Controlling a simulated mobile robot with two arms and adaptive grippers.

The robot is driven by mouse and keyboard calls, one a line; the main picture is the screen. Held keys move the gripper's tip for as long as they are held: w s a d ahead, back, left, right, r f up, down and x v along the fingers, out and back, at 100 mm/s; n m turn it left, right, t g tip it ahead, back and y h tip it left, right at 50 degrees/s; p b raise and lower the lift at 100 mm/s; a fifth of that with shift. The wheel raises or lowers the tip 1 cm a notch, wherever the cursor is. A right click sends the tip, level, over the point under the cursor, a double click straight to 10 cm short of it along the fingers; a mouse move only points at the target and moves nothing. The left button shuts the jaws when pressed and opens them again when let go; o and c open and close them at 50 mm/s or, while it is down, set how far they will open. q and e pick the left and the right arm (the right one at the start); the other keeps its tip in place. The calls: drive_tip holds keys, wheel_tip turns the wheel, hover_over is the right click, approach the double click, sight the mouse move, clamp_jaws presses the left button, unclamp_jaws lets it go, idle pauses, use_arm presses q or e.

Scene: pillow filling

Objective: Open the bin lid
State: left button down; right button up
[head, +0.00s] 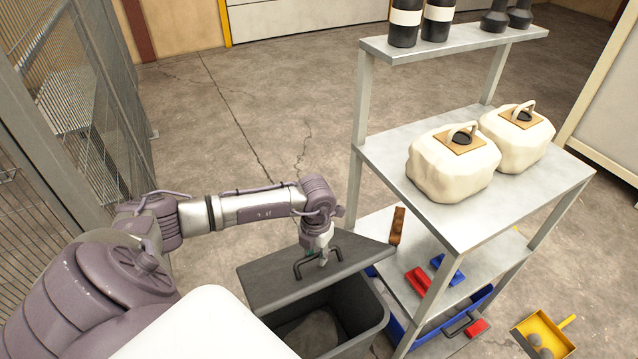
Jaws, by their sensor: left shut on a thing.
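The dark grey bin (377,327) stands on the floor left of the shelf unit. Its grey lid (262,287) lies at the far side of the bin opening, and the front part of the opening shows the dark inside. A black loop handle (298,270) stands on the lid. My left gripper (322,260) reaches down from above and is shut on the handle, with the fingertips partly hidden by their small size. Whether the lid still touches the bin rim at the back is hard to tell. My right gripper is not in view.
A metal shelf unit (520,203) stands close to the right of the bin, with two cream pillow-like bags (452,165) on its middle shelf. A blue crate (400,328) sits below. A yellow dustpan (541,334) lies right. A wire fence (95,110) is left. The floor behind is clear.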

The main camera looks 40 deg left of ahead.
use_arm(q)
drive_tip(key=shift+w+a+r, duration=0.2)
drive_tip(key=shift+a+r, duration=0.35)
drive_tip(key=shift+a, duration=0.25)
drive_tip(key=w+a+r+b, duration=0.2)
drive_tip(key=w+a+b, duration=0.1)
drive_tip(key=a, duration=0.5)
drive_tip(key=w+a+r+b, duration=0.2)
drive_tip(key=w+a+b, duration=0.2)
drive_tip(key=a, duration=0.5)
drive_tip(key=w+a+r+b, duration=0.2)
drive_tip(key=a+b, duration=0.3)
drive_tip(key=a, duration=0.3)
drive_tip(key=shift+w+a, duration=0.15)
drive_tip(key=shift+w, duration=0.65)
drive_tip(key=c, duration=1)
unclamp_jaws()
